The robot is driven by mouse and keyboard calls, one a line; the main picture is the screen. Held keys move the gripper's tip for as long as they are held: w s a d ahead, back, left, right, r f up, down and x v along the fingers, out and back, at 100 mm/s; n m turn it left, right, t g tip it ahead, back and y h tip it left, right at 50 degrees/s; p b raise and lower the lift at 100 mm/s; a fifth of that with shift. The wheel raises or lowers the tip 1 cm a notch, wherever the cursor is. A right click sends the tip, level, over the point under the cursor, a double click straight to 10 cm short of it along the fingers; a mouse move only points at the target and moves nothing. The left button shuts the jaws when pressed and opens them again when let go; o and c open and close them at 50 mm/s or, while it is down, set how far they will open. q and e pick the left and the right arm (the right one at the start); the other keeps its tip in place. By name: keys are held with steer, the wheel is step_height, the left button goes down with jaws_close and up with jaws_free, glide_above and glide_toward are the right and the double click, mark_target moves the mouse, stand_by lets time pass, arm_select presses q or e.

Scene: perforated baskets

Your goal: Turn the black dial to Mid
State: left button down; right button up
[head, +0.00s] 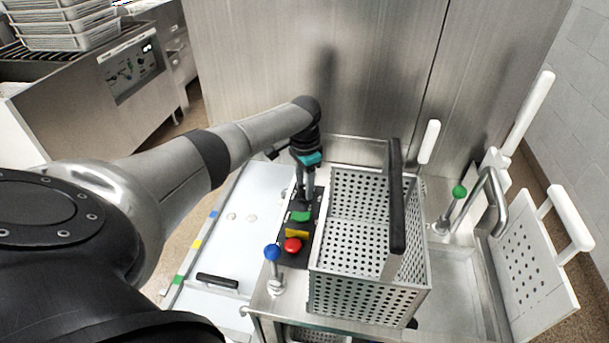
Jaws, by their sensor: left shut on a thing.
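My left gripper (305,192) reaches down onto the far end of a dark control panel (312,235), left of the perforated basket. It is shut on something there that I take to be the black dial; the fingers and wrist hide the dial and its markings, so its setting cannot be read. Nearer on the same panel are a green part (300,216), a yellow part (296,233) and a red button (292,245). My right gripper is not in view.
A perforated metal basket (365,290) with a black handle (396,215) stands close to the right of the panel. A blue-knobbed lever (272,253) stands at the front, a green-knobbed lever (459,191) at the right. A white lid (225,245) with a black handle lies left.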

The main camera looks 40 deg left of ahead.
arm_select(q)
steer(key=m, duration=0.3)
steer(key=shift+m+p, duration=0.3)
steer(key=shift+p, duration=0.05)
steer(key=shift+m, duration=1.7)
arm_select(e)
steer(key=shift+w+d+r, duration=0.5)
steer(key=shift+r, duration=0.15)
arm_select(q)
steer(key=shift+c, duration=2.2)
jaws_free()
steer(key=shift+r, duration=0.15)
step_height(320, 180, up, 15)
steer(key=p, duration=0.4)
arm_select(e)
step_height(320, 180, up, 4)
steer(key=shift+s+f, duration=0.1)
